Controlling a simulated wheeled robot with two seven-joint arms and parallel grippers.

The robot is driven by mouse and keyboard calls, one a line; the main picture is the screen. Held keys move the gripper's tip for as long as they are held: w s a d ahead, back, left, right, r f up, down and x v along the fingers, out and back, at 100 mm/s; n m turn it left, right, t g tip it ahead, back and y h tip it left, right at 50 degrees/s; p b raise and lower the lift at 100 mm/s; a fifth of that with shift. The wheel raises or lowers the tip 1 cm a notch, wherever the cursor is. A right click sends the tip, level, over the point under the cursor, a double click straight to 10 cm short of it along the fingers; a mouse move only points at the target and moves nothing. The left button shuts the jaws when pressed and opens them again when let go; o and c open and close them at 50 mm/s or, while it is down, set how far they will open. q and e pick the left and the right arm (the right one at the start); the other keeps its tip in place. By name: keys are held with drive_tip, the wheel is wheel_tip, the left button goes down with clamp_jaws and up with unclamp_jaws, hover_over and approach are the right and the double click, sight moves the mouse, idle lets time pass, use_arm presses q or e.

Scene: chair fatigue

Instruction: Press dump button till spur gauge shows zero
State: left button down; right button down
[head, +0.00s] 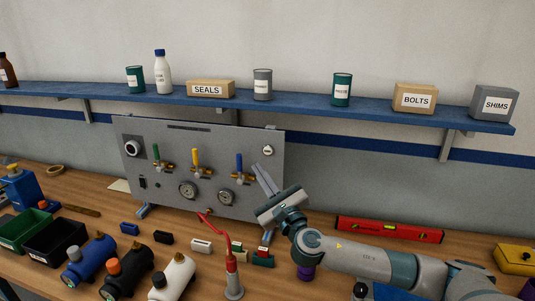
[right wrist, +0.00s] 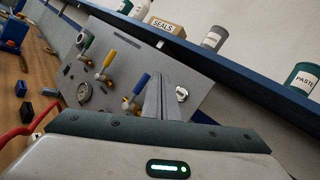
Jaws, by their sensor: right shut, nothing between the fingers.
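A grey upright panel (head: 200,140) stands on the bench. A round pale button (head: 267,150) with a small label is at its upper right; I cannot read the label surely, so whether it is the dump button is unclear. It also shows in the right wrist view (right wrist: 181,94), just right of the fingers. Two round gauges, a left one (head: 188,190) and a right one (head: 226,197), sit low on the panel; their needles and names are too small to read. My right gripper (head: 262,172) is shut and empty, its fingers pointing up at the panel just below the button. My left gripper is out of view.
Green (head: 157,153), yellow (head: 195,157) and blue (head: 239,162) valve levers stand out from the panel. A red hose (head: 218,222) runs from below it to a fitting. A blue shelf (head: 300,110) hangs above. A red level (head: 388,230) lies right.

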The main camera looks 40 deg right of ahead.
sight(268, 151)
drive_tip(key=shift+w+d+b, duration=0.65)
drive_tip(key=shift+w+d, duration=0.55)
drive_tip(key=shift+d, duration=0.2)
drive_tip(key=shift+w+d+b, duration=0.65)
drive_tip(key=shift+w+d, duration=0.55)
drive_tip(key=shift+d, duration=0.2)
drive_tip(key=shift+d, duration=0.1)
drive_tip(key=shift+w+d, duration=0.25)
drive_tip(key=shift+w, duration=0.05)
drive_tip(key=shift+w+d, duration=0.2)
drive_tip(key=shift+d, duration=0.05)
idle(1.0)
drive_tip(key=shift+s+a, duration=0.1)
drive_tip(key=shift+a, duration=0.05)
drive_tip(key=shift+s+a+p, duration=0.4)
drive_tip(key=shift+a, duration=0.05)
idle(0.5)
